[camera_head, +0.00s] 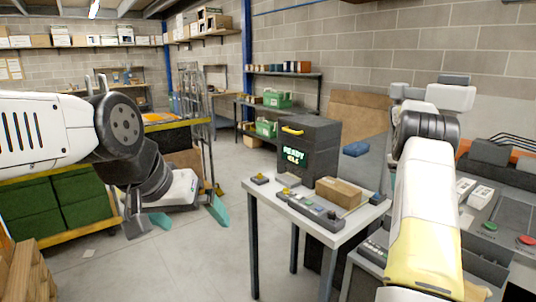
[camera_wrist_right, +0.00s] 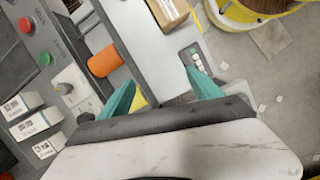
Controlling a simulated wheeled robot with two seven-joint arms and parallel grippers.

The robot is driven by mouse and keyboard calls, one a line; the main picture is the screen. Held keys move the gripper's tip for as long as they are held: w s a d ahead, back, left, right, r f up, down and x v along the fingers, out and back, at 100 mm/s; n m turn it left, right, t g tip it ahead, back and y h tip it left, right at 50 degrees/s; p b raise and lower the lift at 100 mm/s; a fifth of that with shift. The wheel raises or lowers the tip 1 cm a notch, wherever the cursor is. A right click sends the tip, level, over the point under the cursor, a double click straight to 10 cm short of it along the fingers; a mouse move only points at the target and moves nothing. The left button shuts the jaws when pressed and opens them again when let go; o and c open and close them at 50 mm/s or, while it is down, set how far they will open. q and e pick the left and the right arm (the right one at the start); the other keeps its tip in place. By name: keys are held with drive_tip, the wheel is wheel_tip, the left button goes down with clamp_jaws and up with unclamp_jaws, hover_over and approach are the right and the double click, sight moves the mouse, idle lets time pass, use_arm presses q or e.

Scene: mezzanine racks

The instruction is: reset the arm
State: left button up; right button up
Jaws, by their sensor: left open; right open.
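My left arm reaches in from the left in the head view. My left gripper (camera_head: 190,214) hangs over the floor in front of a wheeled cart, with its two teal fingers spread and nothing between them. My right arm (camera_head: 425,215) rises at the right of the head view, its fingers not clearly visible there. In the right wrist view my right gripper (camera_wrist_right: 161,94) has its teal fingers apart and empty, above a grey worktop and the floor edge.
A bench with red and green buttons (camera_head: 527,240) stands at the right. A cart with green bins (camera_head: 75,200) stands left. Floor between is open.

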drive_tip(key=s+a+r+m+t+y, duration=0.1)
drive_tip(key=s+a+r+t, duration=0.1)
drive_tip(key=s+a+r, duration=0.45)
drive_tip(key=s+a+r+t, duration=0.3)
drive_tip(key=s+a+r, duration=0.1)
drive_tip(key=a+r, duration=0.55)
drive_tip(key=s+a+f+m+t+y, duration=0.1)
drive_tip(key=s+a+f+t, duration=0.1)
drive_tip(key=s+a, duration=0.6)
drive_tip(key=s+a+f+m+t+y, duration=0.1)
drive_tip(key=s+a+f+y, duration=0.1)
drive_tip(key=s+a, duration=0.5)
drive_tip(key=s, duration=0.6)
drive_tip(key=shift+s+a+m+t, duration=0.25)
drive_tip(key=shift+a+m+t, duration=0.05)
drive_tip(key=shift+a+t, duration=0.1)
drive_tip(key=shift+c, duration=0.4)
